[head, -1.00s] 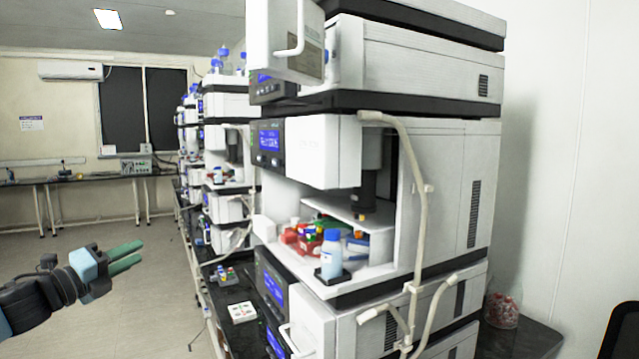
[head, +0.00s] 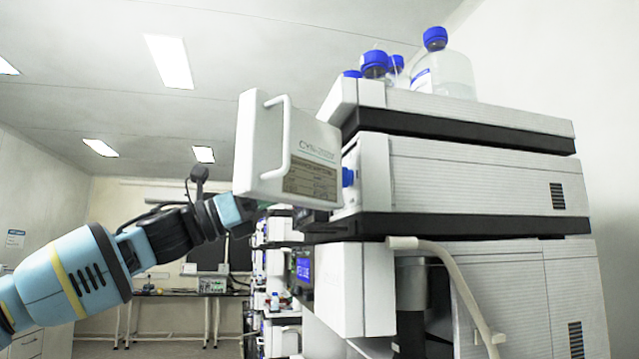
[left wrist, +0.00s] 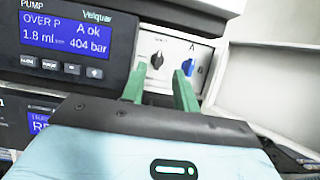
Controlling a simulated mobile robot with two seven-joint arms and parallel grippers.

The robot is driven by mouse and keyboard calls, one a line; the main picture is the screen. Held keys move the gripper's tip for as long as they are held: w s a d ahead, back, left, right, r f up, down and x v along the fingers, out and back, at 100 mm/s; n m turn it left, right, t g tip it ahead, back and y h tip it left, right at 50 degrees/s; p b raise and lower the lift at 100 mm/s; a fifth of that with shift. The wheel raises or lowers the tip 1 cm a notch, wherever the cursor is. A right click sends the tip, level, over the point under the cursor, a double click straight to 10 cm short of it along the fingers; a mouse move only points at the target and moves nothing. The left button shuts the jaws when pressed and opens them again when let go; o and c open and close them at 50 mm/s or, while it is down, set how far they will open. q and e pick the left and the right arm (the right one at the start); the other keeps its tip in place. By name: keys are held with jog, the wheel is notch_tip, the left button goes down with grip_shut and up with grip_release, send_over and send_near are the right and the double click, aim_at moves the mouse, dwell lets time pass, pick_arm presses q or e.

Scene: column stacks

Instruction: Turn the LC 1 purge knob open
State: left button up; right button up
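The pump module (head: 480,185) has its white front door (head: 290,150) swung open. In the left wrist view its white panel carries a black knob (left wrist: 157,60) and a blue knob (left wrist: 187,67); the blue knob also shows in the head view (head: 348,177). Which one is the purge knob I cannot tell from the markings. My left gripper (left wrist: 158,88) is open and empty, its green fingers pointing at the panel. The black knob appears between the fingertips, and the blue knob is by the right finger. Contact is not clear. The door hides the fingertips in the head view. My right gripper is not in view.
The pump display (left wrist: 66,38) shows 1.8 ml and 404 bar. The open door hangs close to my left gripper. Bottles with blue caps (head: 440,70) stand on top of the stack.

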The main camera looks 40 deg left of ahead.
pick_arm(q)
jog(key=x, duration=0.5)
jog(key=shift+d+p, duration=0.1)
jog(key=shift+p, duration=0.25)
jog(key=shift+x, duration=1)
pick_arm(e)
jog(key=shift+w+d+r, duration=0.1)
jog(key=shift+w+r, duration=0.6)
pick_arm(q)
jog(key=shift+c, duration=0.4)
grip_shut()
